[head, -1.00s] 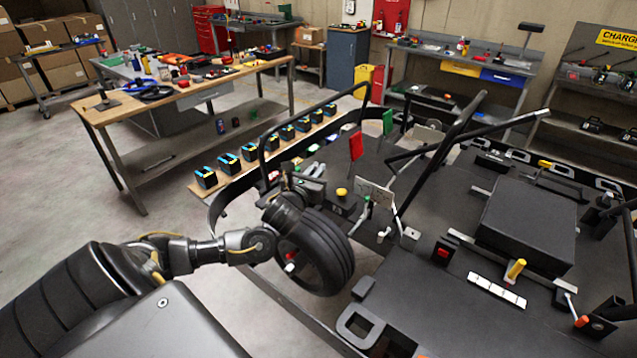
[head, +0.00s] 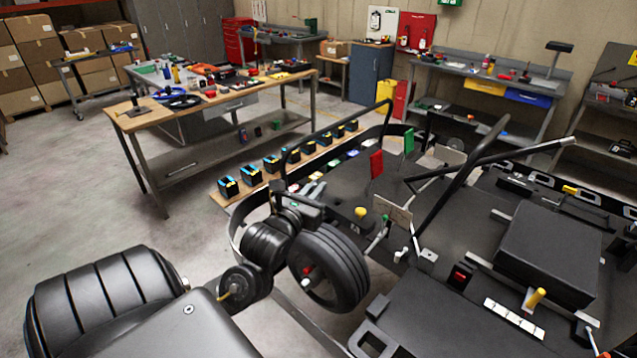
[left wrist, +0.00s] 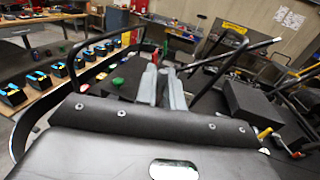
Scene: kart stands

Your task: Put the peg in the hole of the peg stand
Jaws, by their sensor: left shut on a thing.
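My left gripper (head: 316,187) is above the kart stand's near edge, just behind the upright black tyre in the head view. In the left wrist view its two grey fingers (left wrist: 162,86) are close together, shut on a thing. That thing is almost wholly hidden, and I cannot tell whether it is the peg. A yellow-topped knob (head: 361,212) stands on the dark deck, right of the gripper. A yellow upright handle (head: 536,298) is farther right. I cannot make out the peg stand or its hole for sure. My right gripper is out of view.
The black tyre (head: 330,266) is close below my left gripper. Red (head: 376,164) and green (head: 408,140) plates and black tube rails rise from the deck. Several black-and-blue boxes (head: 250,174) line a wooden shelf. A workbench (head: 215,93) stands behind; floor at left is clear.

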